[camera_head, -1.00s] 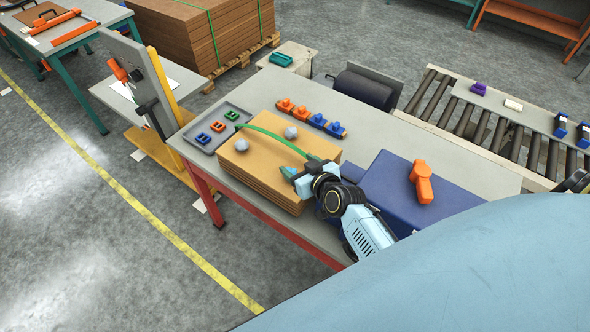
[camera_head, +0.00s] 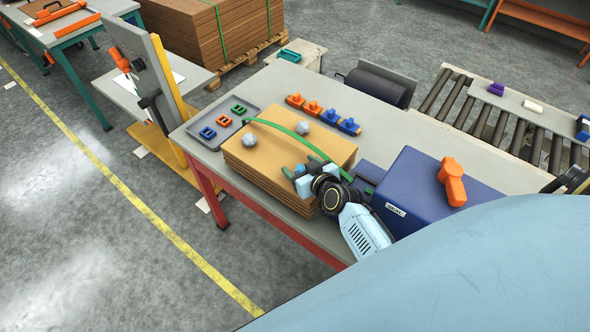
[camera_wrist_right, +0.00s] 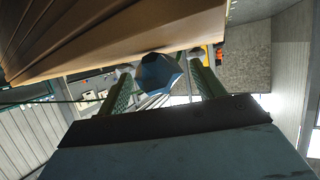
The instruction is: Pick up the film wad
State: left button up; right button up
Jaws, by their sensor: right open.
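A pale blue, faceted film wad (camera_wrist_right: 158,73) shows in the right wrist view between the two green ridged fingers of my right gripper (camera_wrist_right: 160,62). The fingers are spread, with gaps on both sides of the wad. My left gripper is out of view.
A grey tray (camera_head: 195,143) with coloured pieces stands left of the stack. Several orange and blue pieces (camera_head: 313,107) line up behind it. A dark blue box (camera_head: 408,185) with an orange tool (camera_head: 453,181) on top stands close right of my right arm.

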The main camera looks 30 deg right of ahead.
jog(key=shift+w+f, duration=0.3)
jog(key=shift+w, duration=0.35)
jog(key=shift+s+r, duration=0.15)
jog(key=shift+s, duration=0.1)
jog(key=shift+c, duration=0.4)
jog(key=c, duration=1)
jog(key=shift+o, duration=0.2)
jog(key=shift+r, duration=0.1)
